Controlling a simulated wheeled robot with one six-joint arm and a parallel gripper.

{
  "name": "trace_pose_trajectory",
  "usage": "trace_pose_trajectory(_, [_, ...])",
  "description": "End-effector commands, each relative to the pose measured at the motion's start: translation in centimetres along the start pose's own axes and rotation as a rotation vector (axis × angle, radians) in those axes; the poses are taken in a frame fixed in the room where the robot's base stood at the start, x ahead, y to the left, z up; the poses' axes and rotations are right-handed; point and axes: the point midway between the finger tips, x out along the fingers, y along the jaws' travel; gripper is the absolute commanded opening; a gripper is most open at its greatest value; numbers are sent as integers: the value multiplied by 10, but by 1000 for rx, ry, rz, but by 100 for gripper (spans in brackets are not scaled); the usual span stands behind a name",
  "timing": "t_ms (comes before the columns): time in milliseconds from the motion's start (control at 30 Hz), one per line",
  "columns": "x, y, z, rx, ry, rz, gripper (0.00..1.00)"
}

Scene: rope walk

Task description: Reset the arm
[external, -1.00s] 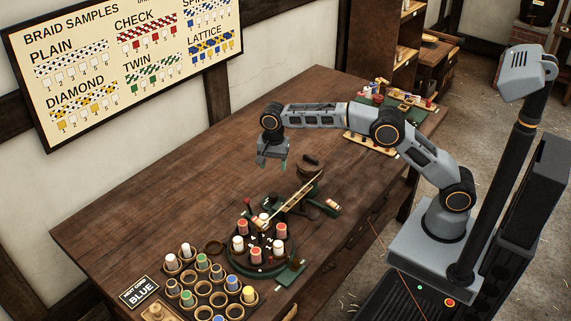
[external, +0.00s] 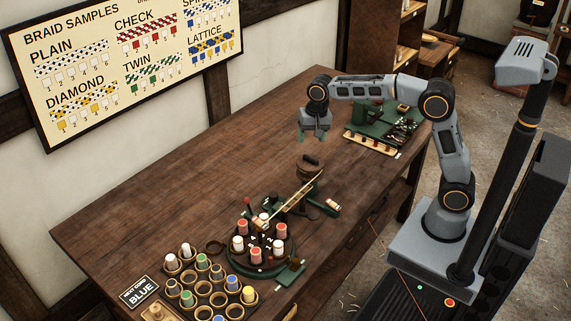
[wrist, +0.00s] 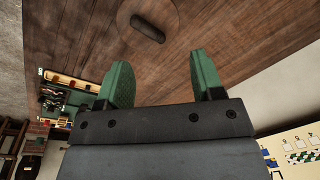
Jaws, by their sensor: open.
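My gripper (external: 316,139) hangs open and empty above the far part of the wooden table (external: 190,150), with its fingers pointing down. In the wrist view its two green fingers (wrist: 160,85) stand wide apart with nothing between them. Beyond the fingers is the bare table top and a round brown wooden piece with a dark handle (wrist: 148,28). The same round piece (external: 310,166) sits on the table just below my gripper in the external view. My arm is bent at the elbow, raised over the right side of the table.
A green braiding machine with bobbins (external: 262,245) stands at the table's near part. Beside it is a rack of cups with bobbins (external: 205,290) and a sign reading "NEXT CORD BLUE" (external: 139,291). A green station (external: 375,130) stands at the far right. The table's left is clear.

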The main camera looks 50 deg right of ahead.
Motion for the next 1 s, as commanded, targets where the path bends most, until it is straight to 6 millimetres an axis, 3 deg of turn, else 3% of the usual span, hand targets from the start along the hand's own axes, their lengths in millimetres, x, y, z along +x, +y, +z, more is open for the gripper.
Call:
trace_pose_trajectory(33, [-12,28,3,-57,16,-15,61])
trace_pose_trajectory(200, [-27,112,26,-294,76,-48,61])
trace_pose_trajectory(400, [-17,188,61,-521,141,-55,61])
trace_pose_trajectory(500, [-8,213,76,-602,166,-52,61])
trace_pose_trajectory(700, [6,239,93,-696,194,-44,61])
trace_pose_trajectory(1000, [7,241,94,-703,195,-44,61])
